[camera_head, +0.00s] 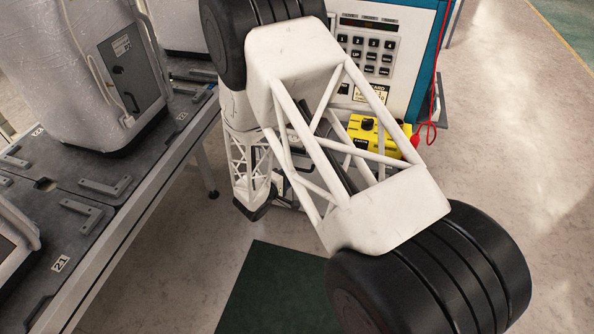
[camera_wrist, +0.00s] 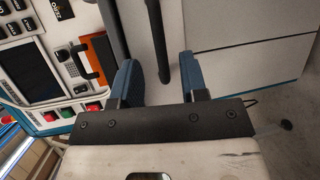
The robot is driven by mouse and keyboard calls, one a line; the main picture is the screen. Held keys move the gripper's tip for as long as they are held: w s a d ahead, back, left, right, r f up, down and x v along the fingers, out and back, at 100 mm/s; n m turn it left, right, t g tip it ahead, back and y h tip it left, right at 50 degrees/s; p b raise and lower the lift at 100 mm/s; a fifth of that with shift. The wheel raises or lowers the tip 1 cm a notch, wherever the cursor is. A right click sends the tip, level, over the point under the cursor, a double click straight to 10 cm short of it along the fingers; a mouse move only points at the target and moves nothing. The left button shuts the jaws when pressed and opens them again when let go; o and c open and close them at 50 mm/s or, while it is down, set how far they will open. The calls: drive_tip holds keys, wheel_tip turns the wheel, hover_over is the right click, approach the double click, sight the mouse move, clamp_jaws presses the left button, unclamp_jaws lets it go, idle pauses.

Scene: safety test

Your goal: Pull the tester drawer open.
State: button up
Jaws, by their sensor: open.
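In the wrist view, my gripper (camera_wrist: 157,62) is open, with a blue-padded finger on each side. A dark upright bar handle (camera_wrist: 154,25) on a pale grey front, which I take as the tester drawer (camera_wrist: 173,20), reaches down into the space between the fingers. I see no clear contact between handle and fingers. The front's edge meets another pale panel at a seam; I cannot tell if the drawer stands out at all. In the head view, the tester (camera_head: 421,50) is white and teal with a keypad. My arm hides the drawer and most of the gripper there.
A yellow box (camera_head: 377,133) with a black knob and a red cable (camera_head: 438,100) sit by the tester. The wrist view shows the tester's screen (camera_wrist: 28,75) and an orange-edged part (camera_wrist: 92,60). A grey bench (camera_head: 95,205) stands at left. Floor at right is clear.

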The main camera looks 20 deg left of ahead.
drive_tip(key=shift+x, duration=2.5)
clamp_jaws()
